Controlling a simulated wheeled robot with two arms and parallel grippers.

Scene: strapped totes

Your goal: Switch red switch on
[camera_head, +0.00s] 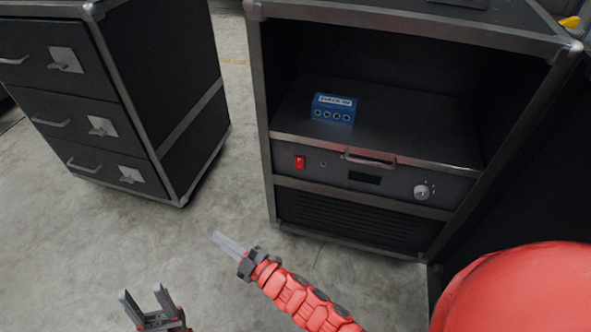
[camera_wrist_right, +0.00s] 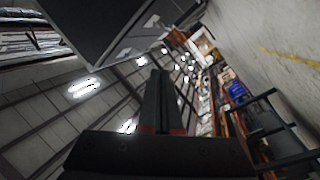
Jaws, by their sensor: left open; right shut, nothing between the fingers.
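The red switch (camera_head: 299,162) is a small red rocker on the left of a dark front panel (camera_head: 390,186) in the black cabinet. Whether it is on or off is too small to tell. My left gripper (camera_head: 144,294) is open and empty at the bottom left, over the floor, well below and left of the switch. My right gripper (camera_head: 229,243) is shut and empty, on a red arm, below and left of the switch and apart from it. In the right wrist view its shut fingers (camera_wrist_right: 160,100) point toward a ceiling with lights.
The panel also has a handle (camera_head: 369,158), a small dark display (camera_head: 364,178) and a round knob (camera_head: 421,191). A blue box (camera_head: 334,108) sits on the shelf above. A black drawer cabinet (camera_head: 150,100) stands at the left. Concrete floor (camera_head: 225,190) is clear between the cabinets.

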